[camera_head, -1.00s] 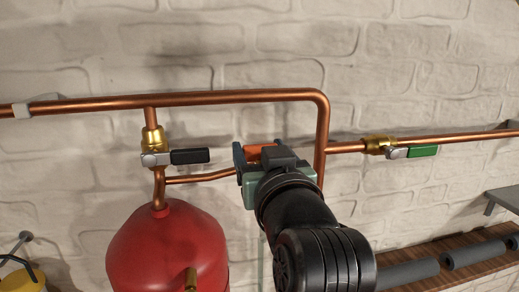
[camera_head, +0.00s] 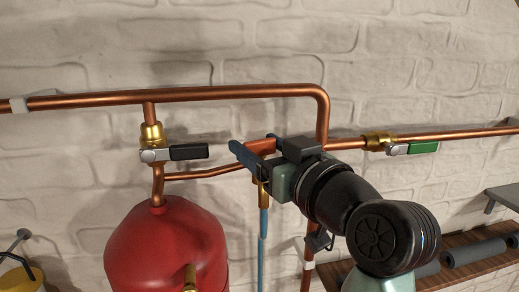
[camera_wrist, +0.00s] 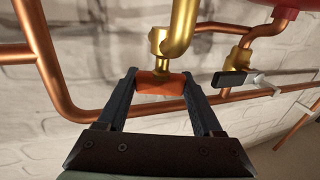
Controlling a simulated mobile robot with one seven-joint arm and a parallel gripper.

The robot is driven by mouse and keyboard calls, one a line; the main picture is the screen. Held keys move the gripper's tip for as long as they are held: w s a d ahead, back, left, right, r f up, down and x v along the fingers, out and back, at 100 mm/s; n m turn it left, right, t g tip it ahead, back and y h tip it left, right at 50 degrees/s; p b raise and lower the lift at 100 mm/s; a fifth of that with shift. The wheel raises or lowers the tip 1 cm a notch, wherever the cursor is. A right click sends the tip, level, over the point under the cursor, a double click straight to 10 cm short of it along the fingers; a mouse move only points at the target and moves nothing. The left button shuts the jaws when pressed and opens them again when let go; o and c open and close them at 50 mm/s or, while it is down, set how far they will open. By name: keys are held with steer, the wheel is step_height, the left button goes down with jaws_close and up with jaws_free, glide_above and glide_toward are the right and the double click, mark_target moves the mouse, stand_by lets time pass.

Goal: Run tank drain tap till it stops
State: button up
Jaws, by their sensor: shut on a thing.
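The drain tap has an orange handle (camera_head: 262,146) and a brass body and spout (camera_head: 264,194) at the end of the thin copper branch pipe. In the wrist view the orange handle (camera_wrist: 160,84) lies between both fingers, under the curved brass spout (camera_wrist: 182,32). My gripper (camera_head: 260,153) is shut on the orange handle, and its jaws are tilted in the head view. A narrow blue vertical strip (camera_head: 263,222) hangs below the spout; I cannot tell if it is hose or water. The red tank (camera_head: 166,248) stands at lower left.
A black-handled valve (camera_head: 188,152) sits above the tank, left of my gripper. A green-handled valve (camera_head: 422,147) is on the right pipe. The copper pipe (camera_head: 200,96) runs above my gripper, close to it. A wooden shelf (camera_head: 462,240) is at lower right.

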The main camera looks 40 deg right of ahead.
steer(key=n+y+b, duration=0.1)
steer(key=n+y, duration=0.2)
steer(key=y, duration=0.2)
steer(key=n+y+b, duration=0.2)
steer(key=n+y, duration=0.1)
steer(key=y, duration=0.2)
steer(key=shift+d+n+b, duration=0.1)
steer(key=shift+n+b, duration=0.2)
steer(key=shift+r+n+g+y+b, duration=0.1)
steer(key=shift+n+g+y+b, duration=0.05)
steer(key=shift+n+g+y, duration=1.15)
steer(key=shift+n+g+y+b, duration=0.15)
steer(key=shift+n+g+y, duration=0.65)
steer(key=shift+y, duration=1)
steer(key=shift+n, duration=0.3)
steer(key=o, duration=1.4)
steer(key=shift+c, duration=0.2)
steer(key=b+v, duration=0.5)
steer(key=v, duration=0.8)
steer(key=shift+f, duration=0.2)
steer(key=shift+w, duration=0.15)
